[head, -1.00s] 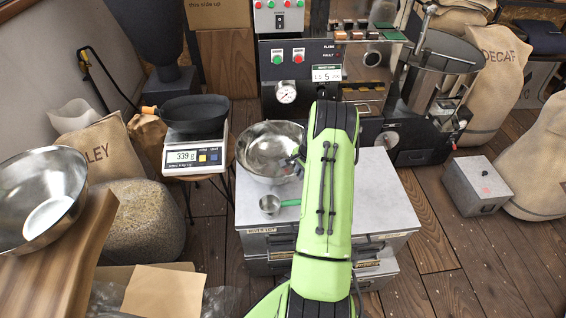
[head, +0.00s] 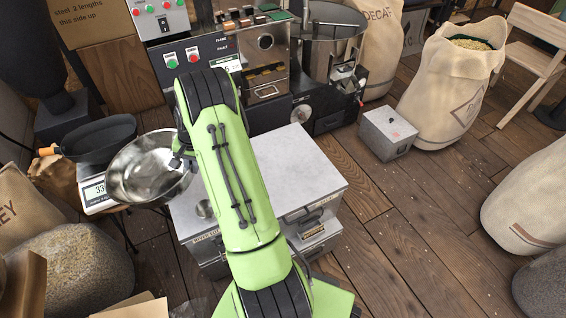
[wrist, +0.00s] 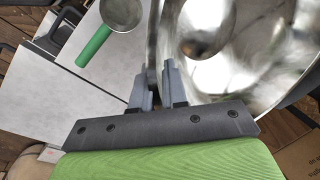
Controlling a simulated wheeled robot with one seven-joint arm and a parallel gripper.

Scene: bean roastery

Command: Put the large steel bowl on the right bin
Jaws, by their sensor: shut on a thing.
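The large steel bowl (head: 150,172) is a shiny round bowl, tilted in the head view and standing out past the left edge of the grey-topped bins. My gripper (wrist: 160,75) is shut on its rim; the bowl fills the upper right of the wrist view (wrist: 250,50). In the head view my gripper (head: 184,160) is partly hidden by my arm. The right bin (head: 308,165) has a bare, pale grey top and a front label. My arm covers much of the left bin (head: 188,220).
A scoop (head: 204,208) lies on the left bin; its green handle shows in the wrist view (wrist: 93,46). A scale (head: 98,192) with a black pan (head: 98,138) stands left of the bowl. The roaster (head: 265,75) stands behind the bins. A grey box (head: 388,135) is at right.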

